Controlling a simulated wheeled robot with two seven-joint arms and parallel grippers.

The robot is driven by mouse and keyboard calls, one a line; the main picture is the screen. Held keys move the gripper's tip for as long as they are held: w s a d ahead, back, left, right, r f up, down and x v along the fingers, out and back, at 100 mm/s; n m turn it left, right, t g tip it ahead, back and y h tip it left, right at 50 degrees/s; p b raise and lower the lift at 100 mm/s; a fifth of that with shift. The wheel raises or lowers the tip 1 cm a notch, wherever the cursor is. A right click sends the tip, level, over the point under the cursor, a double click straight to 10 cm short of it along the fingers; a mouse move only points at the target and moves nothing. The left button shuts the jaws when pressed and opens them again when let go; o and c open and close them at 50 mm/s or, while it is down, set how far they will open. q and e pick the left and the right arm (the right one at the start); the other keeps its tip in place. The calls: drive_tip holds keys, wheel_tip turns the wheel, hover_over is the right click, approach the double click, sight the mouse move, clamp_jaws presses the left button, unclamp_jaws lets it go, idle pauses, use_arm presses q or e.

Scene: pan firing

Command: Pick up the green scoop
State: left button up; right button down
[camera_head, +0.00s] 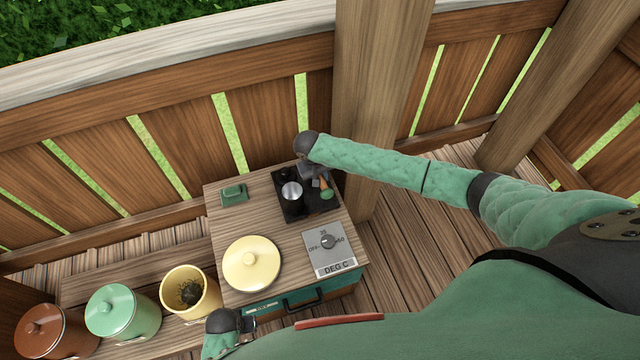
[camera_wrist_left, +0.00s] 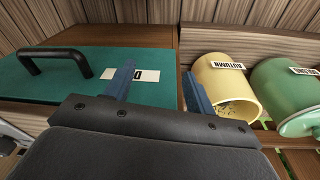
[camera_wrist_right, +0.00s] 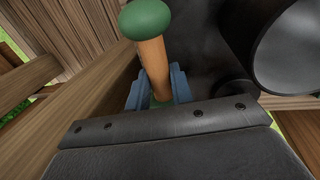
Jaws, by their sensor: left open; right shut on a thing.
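The green scoop (camera_head: 327,194) shows over the right side of the black tray on the small wooden cabinet, with its orange handle partly behind my gripper. My right gripper (camera_head: 319,178) is shut on that handle. In the right wrist view the orange handle (camera_wrist_right: 153,72) stands between the blue fingers (camera_wrist_right: 155,92), with its rounded green end toward the top. I cannot tell whether the scoop touches the tray. My left gripper (camera_head: 250,323) is low at the cabinet's front left corner. In the left wrist view its fingers (camera_wrist_left: 160,88) are apart and empty, before the teal drawer front.
The black tray (camera_head: 291,211) also holds a metal cup (camera_head: 292,190). A cream lid (camera_head: 251,263), a green block (camera_head: 233,194) and a temperature dial panel (camera_head: 329,250) share the cabinet top. Yellow (camera_head: 204,285), green (camera_head: 122,312) and brown (camera_head: 56,333) canisters stand left. A railing rises behind.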

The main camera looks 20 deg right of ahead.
use_arm(q)
wheel_tip(320, 180, up, 9)
drive_tip(key=w+b, duration=0.1)
drive_tip(key=b, duration=0.1)
drive_tip(key=shift+d, duration=0.4)
use_arm(e)
drive_tip(key=s+d+r, duration=0.4)
drive_tip(key=s+r, duration=0.2)
drive_tip(key=s, duration=0.4)
drive_tip(key=shift+s+r, duration=0.2)
drive_tip(key=shift+s, duration=0.1)
drive_tip(key=c, duration=1.9)
unclamp_jaws()
clamp_jaws()
